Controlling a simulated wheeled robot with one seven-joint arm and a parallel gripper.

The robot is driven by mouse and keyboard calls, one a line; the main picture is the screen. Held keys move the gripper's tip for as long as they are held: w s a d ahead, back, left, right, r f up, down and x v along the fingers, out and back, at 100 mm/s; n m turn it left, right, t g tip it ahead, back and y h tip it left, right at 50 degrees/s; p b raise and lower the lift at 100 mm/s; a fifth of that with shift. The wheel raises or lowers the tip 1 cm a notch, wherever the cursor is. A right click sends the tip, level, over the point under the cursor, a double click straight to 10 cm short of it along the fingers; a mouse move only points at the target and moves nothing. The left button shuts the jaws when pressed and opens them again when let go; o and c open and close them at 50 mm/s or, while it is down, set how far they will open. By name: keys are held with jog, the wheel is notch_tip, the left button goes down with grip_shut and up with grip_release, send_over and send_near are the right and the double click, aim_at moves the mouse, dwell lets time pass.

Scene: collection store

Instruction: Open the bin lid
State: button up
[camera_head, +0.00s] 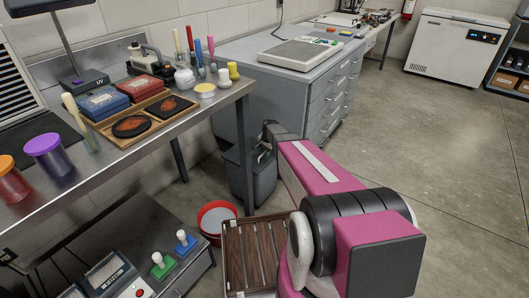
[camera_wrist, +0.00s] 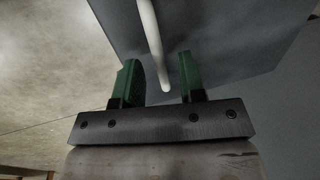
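A dark grey bin (camera_head: 264,182) stands on the floor between the steel bench and the grey drawer cabinet. My arm covers part of its top, so its lid cannot be made out clearly in the head view. My gripper (camera_wrist: 157,58) is at the bin's upper part, and its fingers are mostly hidden in the head view. In the wrist view its two green fingers are apart. A pale round bar (camera_wrist: 151,35) runs between them without visible contact, in front of a flat blue-grey panel (camera_wrist: 230,38). Whether this panel is the lid cannot be told.
The steel bench (camera_head: 137,137) and its leg stand close on the left, the drawer cabinet (camera_head: 314,107) behind. A red-rimmed bucket (camera_head: 216,217) and a slatted wooden crate (camera_head: 263,252) are on the near side. The floor at right is clear.

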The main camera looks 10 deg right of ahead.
jog(key=shift+f, duration=0.1)
grip_shut()
